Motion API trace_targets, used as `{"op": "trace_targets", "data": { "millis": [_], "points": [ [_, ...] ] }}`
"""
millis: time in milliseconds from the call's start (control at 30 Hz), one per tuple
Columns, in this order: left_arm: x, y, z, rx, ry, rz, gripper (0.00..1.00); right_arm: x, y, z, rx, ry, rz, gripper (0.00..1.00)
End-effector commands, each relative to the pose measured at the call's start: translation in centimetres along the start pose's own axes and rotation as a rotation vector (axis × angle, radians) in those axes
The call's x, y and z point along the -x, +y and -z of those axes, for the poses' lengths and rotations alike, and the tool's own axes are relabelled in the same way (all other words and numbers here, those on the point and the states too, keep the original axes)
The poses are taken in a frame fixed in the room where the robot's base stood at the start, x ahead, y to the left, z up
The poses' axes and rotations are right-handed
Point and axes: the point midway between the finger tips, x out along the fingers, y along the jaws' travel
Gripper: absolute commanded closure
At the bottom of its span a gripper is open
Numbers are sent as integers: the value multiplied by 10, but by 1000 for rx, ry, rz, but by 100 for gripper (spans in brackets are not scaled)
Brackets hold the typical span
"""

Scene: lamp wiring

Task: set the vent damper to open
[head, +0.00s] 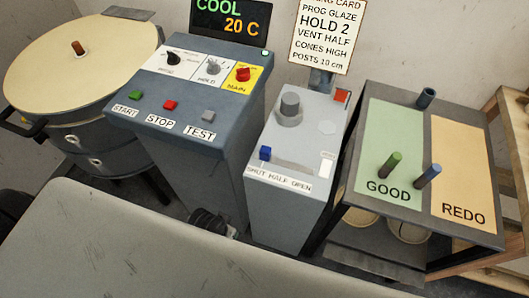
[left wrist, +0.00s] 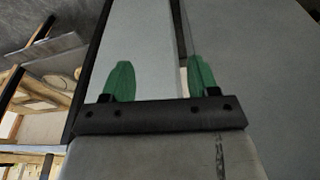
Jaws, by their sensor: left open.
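The vent damper is a slider on the grey box (head: 290,215) in the head view. Its blue knob (head: 265,153) stands at the left end of the slot, above the word SHUT. The label strip (head: 278,180) reads SHUT HALF OPEN from left to right. My left gripper (left wrist: 160,78) shows in the left wrist view, with two green fingertips spread apart and nothing between them. A pale grey panel lies beyond the fingers; I cannot tell which thing it belongs to. The knob is not visible there. Neither gripper shows in the head view.
A control console (head: 190,90) with buttons and dials stands left of the box. A rack (head: 400,150) with GOOD and REDO areas and several pegs stands right. A round lidded kiln (head: 85,65) is far left. A pale grey surface (head: 110,250) fills the front.

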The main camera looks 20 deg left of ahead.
Motion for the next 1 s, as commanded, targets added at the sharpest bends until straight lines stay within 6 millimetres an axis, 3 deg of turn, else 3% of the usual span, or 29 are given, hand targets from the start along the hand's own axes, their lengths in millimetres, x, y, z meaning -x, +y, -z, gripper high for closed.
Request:
{"op": "trace_targets", "data": {
  "millis": [200, 300, 667, 800, 1000],
  "points": [
    [74, 12, 56, 10, 41, -47, 40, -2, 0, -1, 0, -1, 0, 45],
    [98, 23, 85, 7, 38, -89, 40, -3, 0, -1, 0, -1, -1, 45],
    [119, 45, 176, -4, -65, -138, 40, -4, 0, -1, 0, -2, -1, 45],
    [123, 37, 221, 23, -135, -97, 40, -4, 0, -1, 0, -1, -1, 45],
    [135, 16, 269, 97, -207, -20, 40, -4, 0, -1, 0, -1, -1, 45]
  ]
}}
